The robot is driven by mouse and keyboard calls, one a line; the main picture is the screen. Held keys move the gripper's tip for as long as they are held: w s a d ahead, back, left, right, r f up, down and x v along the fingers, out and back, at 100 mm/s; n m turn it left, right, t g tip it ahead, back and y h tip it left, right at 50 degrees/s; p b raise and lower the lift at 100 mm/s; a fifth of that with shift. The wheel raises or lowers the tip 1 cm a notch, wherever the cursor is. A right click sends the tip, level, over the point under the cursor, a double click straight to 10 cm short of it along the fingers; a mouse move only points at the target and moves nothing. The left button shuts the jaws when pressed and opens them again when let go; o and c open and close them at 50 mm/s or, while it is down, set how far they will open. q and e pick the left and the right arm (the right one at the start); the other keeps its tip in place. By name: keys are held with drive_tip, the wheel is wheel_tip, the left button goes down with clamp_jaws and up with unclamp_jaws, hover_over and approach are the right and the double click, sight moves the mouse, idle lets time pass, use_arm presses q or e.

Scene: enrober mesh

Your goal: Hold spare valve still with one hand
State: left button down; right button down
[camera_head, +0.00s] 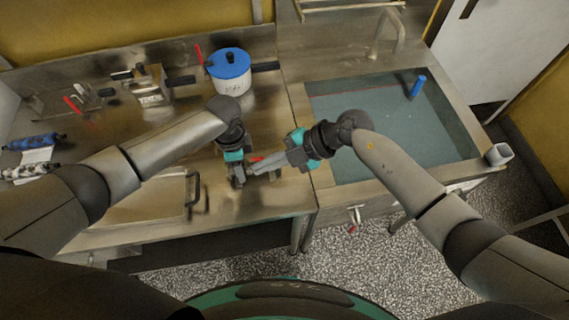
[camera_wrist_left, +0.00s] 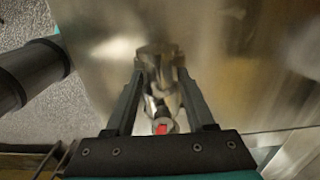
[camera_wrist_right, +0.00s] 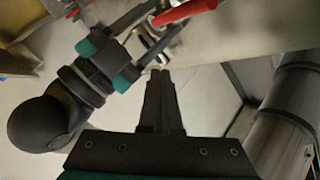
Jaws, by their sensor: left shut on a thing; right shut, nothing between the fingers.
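The spare valve is a small metal piece with a red lever. It shows in the left wrist view (camera_wrist_left: 161,101) between the fingers of my left gripper (camera_wrist_left: 163,92), which is shut on it. In the head view my left gripper (camera_head: 238,181) is over the counter near its front edge; the valve is mostly hidden there, with a bit of red lever (camera_head: 257,158) showing. My right gripper (camera_head: 253,169) is shut and empty, its tips close to the valve. In the right wrist view the tips (camera_wrist_right: 160,73) are near the red lever (camera_wrist_right: 185,12); I cannot tell whether they touch.
A sink basin (camera_head: 390,120) with a blue object (camera_head: 417,86) is to the right. A white cup (camera_head: 499,154) is at the sink's right corner. A red-handled tap (camera_head: 354,216) hangs below.

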drive_tip(key=s+d+r+m+t, duration=0.3)
drive_tip(key=s+d+m+t, duration=0.4)
drive_tip(key=d+t, duration=0.35)
drive_tip(key=w+a+f, duration=0.6)
drive_tip(key=w, duration=0.3)
drive_tip(key=shift+a+f, duration=0.15)
drive_tip(key=shift+f, duration=0.1)
idle(0.5)
